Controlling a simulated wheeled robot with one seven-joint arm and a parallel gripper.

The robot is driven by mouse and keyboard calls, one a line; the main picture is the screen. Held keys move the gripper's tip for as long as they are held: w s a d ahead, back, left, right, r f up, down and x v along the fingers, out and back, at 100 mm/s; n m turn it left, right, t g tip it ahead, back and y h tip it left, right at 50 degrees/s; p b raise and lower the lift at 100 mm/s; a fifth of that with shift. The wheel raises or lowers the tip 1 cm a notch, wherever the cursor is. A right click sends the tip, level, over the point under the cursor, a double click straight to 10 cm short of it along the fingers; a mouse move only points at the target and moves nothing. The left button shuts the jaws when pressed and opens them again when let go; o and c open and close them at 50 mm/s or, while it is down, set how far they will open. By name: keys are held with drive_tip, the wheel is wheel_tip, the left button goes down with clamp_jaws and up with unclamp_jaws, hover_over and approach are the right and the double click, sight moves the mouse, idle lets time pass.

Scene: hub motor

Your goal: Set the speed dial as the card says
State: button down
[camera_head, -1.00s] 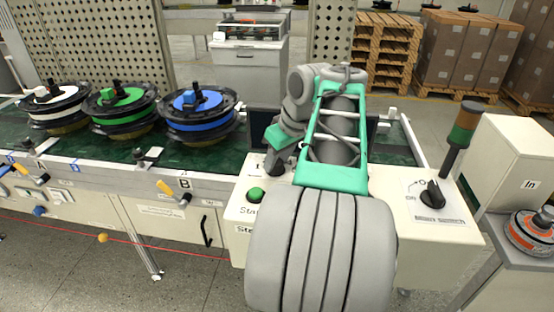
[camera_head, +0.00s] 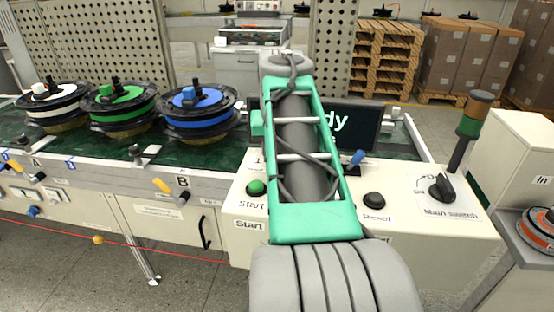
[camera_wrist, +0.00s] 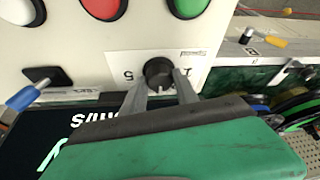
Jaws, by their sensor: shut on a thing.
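The speed dial (camera_wrist: 157,72) is a round black knob on a white plate (camera_wrist: 125,62) marked 5 and, at the other side, partly covered, 1. In the wrist view my gripper (camera_wrist: 163,80) has its two grey fingers on either side of the knob, shut on it. The knob's exact pointer setting cannot be told. In the head view my arm hides the dial and the fingers. No card with a readable speed shows. The dark screen (camera_head: 368,128) behind the arm shows only the ends of words, such as "dy".
The green Start button (camera_head: 256,188), black Reset button (camera_head: 374,200), blue-tipped lever (camera_head: 358,157) and Main switch (camera_head: 441,187) are on the panel. A red button (camera_wrist: 103,5) is near the dial. Several wheel hubs (camera_head: 198,112) stand left. A signal tower (camera_head: 470,125) rises right.

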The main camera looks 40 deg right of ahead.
drive_tip(key=shift+w+a+r+m+g+h+p, duration=0.15)
drive_tip(key=shift+m+g+h+p, duration=0.3)
drive_tip(key=shift+m, duration=0.55)
drive_tip(key=m+p, duration=0.2)
drive_tip(key=p, duration=0.1)
drive_tip(key=shift+r+m+g, duration=0.2)
drive_tip(key=shift+m+g, duration=0.1)
drive_tip(key=shift+g, duration=0.05)
drive_tip(key=m+p, duration=0.2)
drive_tip(key=m+g+h+p, duration=0.1)
drive_tip(key=m+p, duration=0.1)
drive_tip(key=shift+w+f+g, duration=0.1)
drive_tip(key=shift+f+g, duration=0.05)
drive_tip(key=shift+g, duration=0.15)
drive_tip(key=shift+f+m+g+p, duration=0.15)
drive_tip(key=shift+m+g+p, duration=0.35)
drive_tip(key=shift+m+p, duration=0.85)
drive_tip(key=shift+m, duration=0.45)
drive_tip(key=c, duration=1.2)
unclamp_jaws()
drive_tip(key=shift+d, duration=0.25)
drive_tip(key=shift+a, duration=0.1)
